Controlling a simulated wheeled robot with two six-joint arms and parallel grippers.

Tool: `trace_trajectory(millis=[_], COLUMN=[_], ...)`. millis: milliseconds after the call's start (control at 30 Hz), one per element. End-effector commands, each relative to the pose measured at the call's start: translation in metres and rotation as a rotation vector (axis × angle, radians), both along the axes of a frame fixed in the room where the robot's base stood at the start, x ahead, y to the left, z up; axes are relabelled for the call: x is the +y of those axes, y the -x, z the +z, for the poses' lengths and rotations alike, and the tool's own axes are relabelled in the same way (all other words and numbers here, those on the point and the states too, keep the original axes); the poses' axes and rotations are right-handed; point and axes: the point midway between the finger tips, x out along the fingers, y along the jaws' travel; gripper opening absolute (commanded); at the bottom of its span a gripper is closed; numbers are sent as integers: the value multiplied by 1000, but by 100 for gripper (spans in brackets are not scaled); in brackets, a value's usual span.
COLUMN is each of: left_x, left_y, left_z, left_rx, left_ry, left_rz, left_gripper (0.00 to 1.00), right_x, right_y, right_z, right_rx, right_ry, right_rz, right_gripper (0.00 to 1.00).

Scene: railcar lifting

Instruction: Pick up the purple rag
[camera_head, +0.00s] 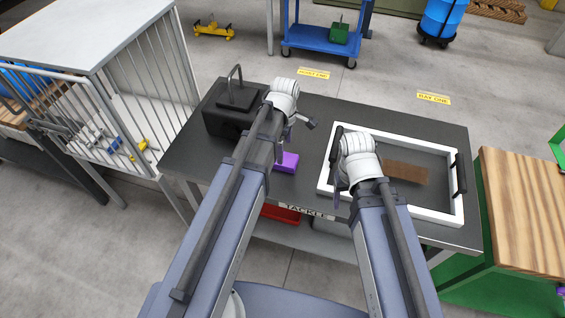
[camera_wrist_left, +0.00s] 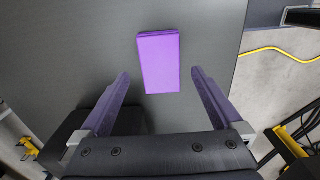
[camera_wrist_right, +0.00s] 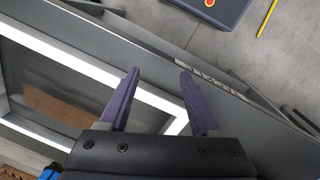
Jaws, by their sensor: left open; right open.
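The purple rag (camera_head: 286,162) is a folded rectangle lying on the dark table top, partly hidden by my left arm in the head view. In the left wrist view the rag (camera_wrist_left: 159,62) lies flat ahead of my left gripper (camera_wrist_left: 160,82), roughly in line with the gap between the fingers. The left gripper is open and empty. My right gripper (camera_wrist_right: 158,75) is open and empty, above the front rim of the white tray in the right wrist view.
The white-rimmed tray (camera_head: 400,210) with a brown piece (camera_head: 405,172) in it stands on the right of the table. A black box with a handle (camera_head: 228,110) stands at the left. A wood-topped green bench (camera_head: 535,205) is beyond the right end. The table label reads TACKLE.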

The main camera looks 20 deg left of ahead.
Motion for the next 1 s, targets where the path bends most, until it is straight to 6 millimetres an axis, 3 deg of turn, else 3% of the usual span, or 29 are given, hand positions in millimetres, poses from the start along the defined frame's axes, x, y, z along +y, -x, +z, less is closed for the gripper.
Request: trace_trajectory(millis=[467,767,1000], left_x=[6,6,6], left_y=[0,0,0], left_z=[-50,-51,-51], left_rx=[0,0,0], left_ry=[0,0,0], left_rz=[0,-1,-1], left_gripper=[100,100,75], right_x=[0,0,0], right_y=[0,0,0], right_z=[-50,-51,-51], right_rx=[0,0,0], right_ry=[0,0,0], right_rz=[0,0,0], right_gripper=[64,64,64])
